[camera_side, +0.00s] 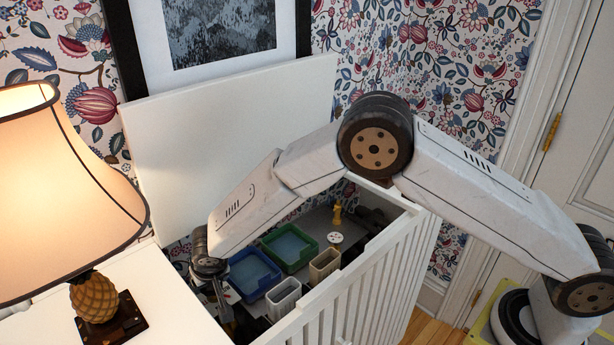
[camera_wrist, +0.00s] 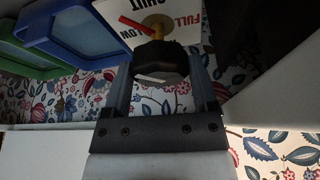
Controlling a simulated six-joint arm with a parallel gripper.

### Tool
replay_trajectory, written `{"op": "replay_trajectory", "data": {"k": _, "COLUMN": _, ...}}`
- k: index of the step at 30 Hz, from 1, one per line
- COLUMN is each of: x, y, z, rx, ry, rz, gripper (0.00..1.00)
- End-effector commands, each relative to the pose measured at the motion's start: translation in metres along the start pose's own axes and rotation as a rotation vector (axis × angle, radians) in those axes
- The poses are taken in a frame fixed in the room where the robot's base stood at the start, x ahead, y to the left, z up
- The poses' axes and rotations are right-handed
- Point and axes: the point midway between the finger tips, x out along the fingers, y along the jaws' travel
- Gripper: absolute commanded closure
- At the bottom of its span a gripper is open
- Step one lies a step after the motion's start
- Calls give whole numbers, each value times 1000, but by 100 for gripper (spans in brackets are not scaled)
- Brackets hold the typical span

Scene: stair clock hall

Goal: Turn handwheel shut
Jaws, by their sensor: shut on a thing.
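The handwheel (camera_wrist: 160,62) is a dark, many-sided knob on a yellow stem, seen in the wrist view. My gripper (camera_wrist: 163,72) is shut on it, with one finger on each side. Behind it is a white plate (camera_wrist: 100,14) with partly covered lettering, including "FULL" and "SHUT". A red pointer (camera_wrist: 134,24) reaches from the stem toward the upper left; which mark it meets, I cannot tell. In the side view my gripper (camera_side: 224,306) reaches down into the left end of the open white chest, and the handwheel is hidden there.
Inside the chest (camera_side: 350,295) are a blue tray (camera_side: 253,276), a green tray (camera_side: 290,247), a white bin (camera_side: 284,298) and a beige bin (camera_side: 324,264). A small yellow figure (camera_side: 337,215) stands farther back. A lamp (camera_side: 65,190) stands close on the left.

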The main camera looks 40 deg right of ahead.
Motion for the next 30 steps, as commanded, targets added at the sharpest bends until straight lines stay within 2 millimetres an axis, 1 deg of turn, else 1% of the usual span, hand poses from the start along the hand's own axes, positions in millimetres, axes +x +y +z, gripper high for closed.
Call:
{"op": "replay_trajectory", "data": {"k": 2, "x": 0, "y": 0, "z": 1, "rx": 0, "ry": -2, "rz": 1, "gripper": 84}}
{"op": "replay_trajectory", "data": {"k": 3, "x": 0, "y": 0, "z": 1, "rx": 0, "ry": -2, "rz": 1, "gripper": 22}}
{"op": "replay_trajectory", "data": {"k": 5, "x": 0, "y": 0, "z": 1, "rx": -1, "ry": -2, "rz": 1, "gripper": 3}}
{"op": "replay_trajectory", "data": {"k": 6, "x": 0, "y": 0, "z": 1, "rx": -1, "ry": -2, "rz": 1, "gripper": 0}}
{"op": "replay_trajectory", "data": {"k": 19, "x": 0, "y": 0, "z": 0, "rx": -19, "ry": 0, "rz": -9, "gripper": 0}}
{"op": "replay_trajectory", "data": {"k": 30, "x": 0, "y": 1, "z": 0, "rx": -135, "ry": 0, "rz": -56, "gripper": 0}}
